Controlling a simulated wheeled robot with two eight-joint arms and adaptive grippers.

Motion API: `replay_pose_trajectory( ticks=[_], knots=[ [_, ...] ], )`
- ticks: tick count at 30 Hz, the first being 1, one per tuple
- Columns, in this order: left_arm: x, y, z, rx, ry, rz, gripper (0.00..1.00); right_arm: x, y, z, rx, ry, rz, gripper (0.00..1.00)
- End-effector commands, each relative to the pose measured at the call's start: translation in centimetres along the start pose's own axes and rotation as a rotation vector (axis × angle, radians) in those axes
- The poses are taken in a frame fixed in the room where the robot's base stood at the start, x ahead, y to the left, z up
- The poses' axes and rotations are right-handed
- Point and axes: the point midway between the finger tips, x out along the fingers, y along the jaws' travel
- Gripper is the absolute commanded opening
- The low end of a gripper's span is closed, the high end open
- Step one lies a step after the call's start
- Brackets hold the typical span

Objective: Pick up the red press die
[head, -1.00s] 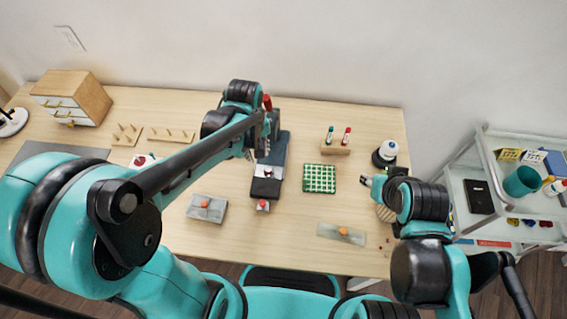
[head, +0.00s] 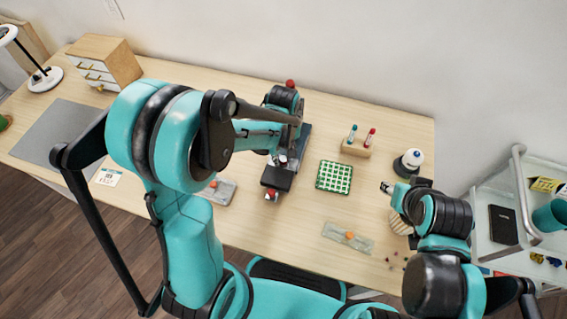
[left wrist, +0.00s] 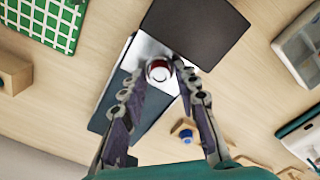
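A green checked mat (head: 334,177) lies right of the press, with a wooden holder (head: 356,149) behind it. A grey plate (head: 348,238) with an orange piece lies at the front.

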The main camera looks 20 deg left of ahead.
Motion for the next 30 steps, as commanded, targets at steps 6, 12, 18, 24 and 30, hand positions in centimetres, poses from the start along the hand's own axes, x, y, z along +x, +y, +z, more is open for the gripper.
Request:
replay_pose_trajectory(
  ticks=[6, 12, 18, 24, 30],
  knots=[
    [0.2, 0.0, 0.0, 0.0, 0.0, 0.0, 0.31, 0.0, 0.0, 0.0, 0.0, 0.0, 0.0, 0.4],
    [0.2, 0.0, 0.0, 0.0, 0.0, 0.0, 0.0, 0.0, 0.0, 0.0, 0.0, 0.0, 0.0, 0.4],
    [0.2, 0.0, 0.0, 0.0, 0.0, 0.0, 0.0, 0.0, 0.0, 0.0, 0.0, 0.0, 0.0, 0.4],
    [-0.5, 0.0, 0.0, 0.0, 0.0, 0.0, 0.0, -0.3, 0.0, -0.2, 0.0, 0.0, 0.0, 0.4],
    [-3.4, 0.0, 0.0, 0.001, 0.0, 0.0, 0.0, -1.6, 0.0, -1.2, 0.0, 0.0, 0.0, 0.4]
  ],
)
